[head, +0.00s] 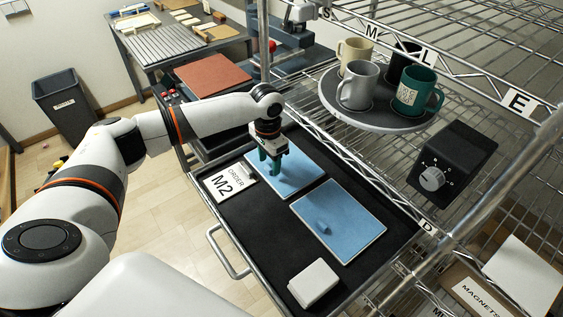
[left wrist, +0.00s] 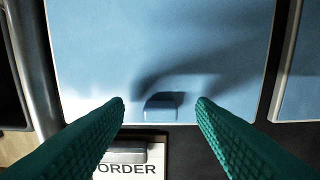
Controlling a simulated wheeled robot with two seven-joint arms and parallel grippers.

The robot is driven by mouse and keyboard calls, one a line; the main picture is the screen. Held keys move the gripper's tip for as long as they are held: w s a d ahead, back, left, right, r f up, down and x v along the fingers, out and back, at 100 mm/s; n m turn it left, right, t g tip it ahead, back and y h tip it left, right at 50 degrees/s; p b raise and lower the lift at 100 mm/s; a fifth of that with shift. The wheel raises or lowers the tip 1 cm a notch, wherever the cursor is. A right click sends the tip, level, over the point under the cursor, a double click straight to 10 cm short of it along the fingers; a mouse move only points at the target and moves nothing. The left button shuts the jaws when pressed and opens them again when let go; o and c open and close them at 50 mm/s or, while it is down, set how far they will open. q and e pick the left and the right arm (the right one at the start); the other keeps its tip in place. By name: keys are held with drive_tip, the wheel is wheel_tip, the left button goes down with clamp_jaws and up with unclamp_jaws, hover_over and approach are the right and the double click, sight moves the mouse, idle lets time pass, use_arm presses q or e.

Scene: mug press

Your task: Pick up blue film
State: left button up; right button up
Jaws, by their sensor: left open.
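Two flat blue sheets lie side by side in the black drawer tray (head: 245,262). The left blue film (head: 296,164) is under my left gripper (head: 270,170), and it fills most of the left wrist view (left wrist: 160,40). The right blue film (head: 340,220) has a small raised tab (head: 323,228). In the left wrist view, the left film's tab (left wrist: 162,106) shows between the two green fingertips. The fingers are open and apart, one on each side of the tab, with nothing gripped. I cannot tell how high the fingertips are above the film. My right gripper is not in view.
An order card marked M2 (head: 229,183) lies left of the left film. A white block (head: 314,283) sits at the tray's front. A round stand (head: 384,121) with several mugs and a black dial box (head: 452,160) are to the right on wire shelving.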

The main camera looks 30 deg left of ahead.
use_arm(q)
drive_tip(key=shift+f, duration=0.8)
drive_tip(key=c, duration=1.1)
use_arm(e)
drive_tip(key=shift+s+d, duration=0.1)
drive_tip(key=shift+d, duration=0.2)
use_arm(q)
drive_tip(key=shift+o, duration=0.2)
drive_tip(key=shift+r, duration=0.15)
